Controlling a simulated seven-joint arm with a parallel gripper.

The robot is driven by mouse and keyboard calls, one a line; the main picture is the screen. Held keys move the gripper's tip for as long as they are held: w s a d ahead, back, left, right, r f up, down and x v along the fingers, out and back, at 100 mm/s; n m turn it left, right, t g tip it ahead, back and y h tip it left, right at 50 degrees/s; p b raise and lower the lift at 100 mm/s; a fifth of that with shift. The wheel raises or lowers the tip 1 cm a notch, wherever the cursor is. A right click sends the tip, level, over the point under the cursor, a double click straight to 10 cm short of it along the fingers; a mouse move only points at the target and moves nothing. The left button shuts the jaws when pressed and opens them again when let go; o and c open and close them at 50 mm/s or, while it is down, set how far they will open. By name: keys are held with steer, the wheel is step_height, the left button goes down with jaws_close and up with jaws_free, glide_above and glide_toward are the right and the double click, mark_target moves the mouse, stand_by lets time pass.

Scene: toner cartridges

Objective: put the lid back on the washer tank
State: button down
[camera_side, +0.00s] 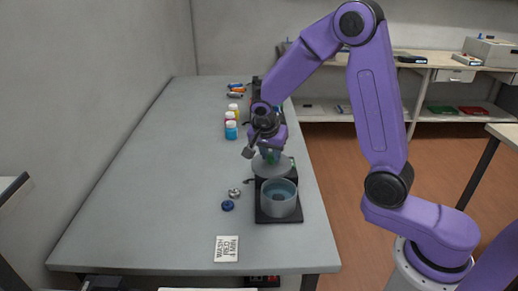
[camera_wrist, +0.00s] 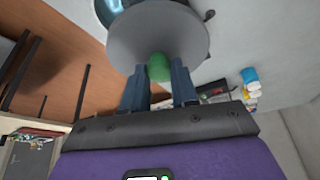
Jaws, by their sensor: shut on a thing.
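My gripper (camera_side: 268,153) is shut on the green knob of the grey round lid (camera_side: 271,166). In the wrist view the lid (camera_wrist: 157,32) is a broad disc just beyond my fingers, with its green knob (camera_wrist: 159,66) between them. The washer tank (camera_side: 279,205) is a grey open cylinder on a black base, with bluish liquid inside. In the side view the lid is behind the tank's opening and higher in the picture, apart from it. In the wrist view the lid hides most of the tank (camera_wrist: 104,12); the exact gap cannot be told.
Several coloured bottles (camera_side: 231,128) stand behind the tank on the grey bench (camera_side: 165,170). A blue ring-like part (camera_side: 228,205) and a small metal part (camera_side: 234,193) lie left of the tank. A printed card (camera_side: 227,249) lies near the front. The bench's left side is clear.

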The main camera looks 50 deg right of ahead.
mark_target(280, 167)
steer(key=s, duration=0.2)
steer(key=shift+s+a+r, duration=0.1)
steer(key=shift+s+r, duration=0.05)
steer(key=shift+s, duration=0.6)
steer(key=shift+f, duration=3.2)
steer(key=shift+f, duration=0.15)
steer(key=shift+c, duration=1.5)
jaws_free()
steer(key=shift+r, duration=2.5)
